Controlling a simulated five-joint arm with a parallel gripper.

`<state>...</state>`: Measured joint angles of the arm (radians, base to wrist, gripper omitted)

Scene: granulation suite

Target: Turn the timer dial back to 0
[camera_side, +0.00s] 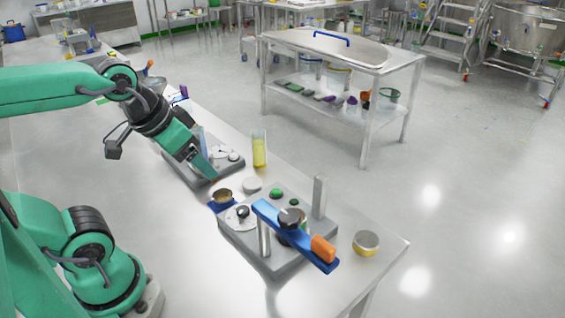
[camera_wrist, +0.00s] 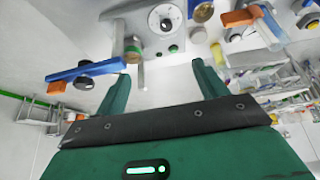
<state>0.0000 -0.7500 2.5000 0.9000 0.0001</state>
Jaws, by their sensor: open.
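The timer dial (camera_side: 240,217) is a pale round face with a dark knob on the near grey unit (camera_side: 270,255). In the wrist view the dial (camera_wrist: 165,19) is at the top centre, beyond the fingertips; I cannot read its setting. My gripper (camera_side: 207,168) is open and empty, angled down over the far grey unit in the side view, to the left of the dial and apart from it. In the wrist view its two green fingers (camera_wrist: 160,72) stand wide apart with nothing between them.
A blue bar (camera_side: 275,227) with an orange end crosses the near unit beside the dial. A metal post (camera_side: 319,197), green button (camera_side: 277,193), brass bowl (camera_side: 222,196) and white puck (camera_side: 252,185) are close by. A yellow-filled cylinder (camera_side: 259,150) stands behind.

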